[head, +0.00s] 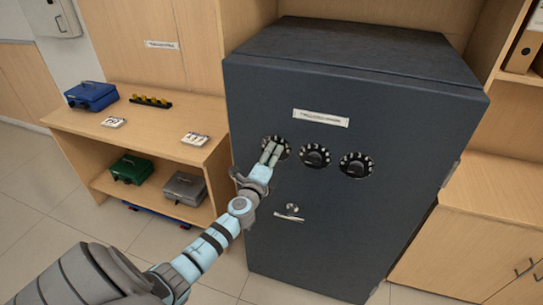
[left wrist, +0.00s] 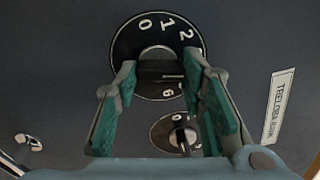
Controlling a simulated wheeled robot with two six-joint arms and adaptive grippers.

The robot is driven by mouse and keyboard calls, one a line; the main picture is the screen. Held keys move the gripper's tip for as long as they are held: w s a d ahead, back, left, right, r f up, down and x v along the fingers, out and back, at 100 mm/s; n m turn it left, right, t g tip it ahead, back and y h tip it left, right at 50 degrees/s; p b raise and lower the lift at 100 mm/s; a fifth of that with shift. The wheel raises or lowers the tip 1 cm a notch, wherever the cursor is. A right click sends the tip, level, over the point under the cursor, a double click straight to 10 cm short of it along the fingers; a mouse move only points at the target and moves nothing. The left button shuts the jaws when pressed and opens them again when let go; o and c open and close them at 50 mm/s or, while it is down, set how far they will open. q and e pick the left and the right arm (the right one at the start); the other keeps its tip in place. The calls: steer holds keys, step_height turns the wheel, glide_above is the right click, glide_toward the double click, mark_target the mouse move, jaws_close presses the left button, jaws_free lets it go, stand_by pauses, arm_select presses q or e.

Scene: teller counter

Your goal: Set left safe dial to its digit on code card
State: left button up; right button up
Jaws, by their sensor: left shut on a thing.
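The left safe dial (head: 285,151) is a black disc with white digits on the front of the dark grey safe (head: 345,215). My right gripper is out of view.
The middle dial (head: 315,155) and right dial (head: 356,165) sit close by on the safe door. A metal handle (head: 289,213) sticks out below, and a label (head: 321,118) is above. The bench (head: 150,118) at left carries a blue cash box (head: 91,96).

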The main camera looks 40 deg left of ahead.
arm_select(q)
steer(key=shift+m, duration=1.2)
steer(key=o, duration=1.1)
steer(key=shift+o, duration=0.2)
steer(key=shift+s+d, duration=0.1)
steer(key=v, duration=1.2)
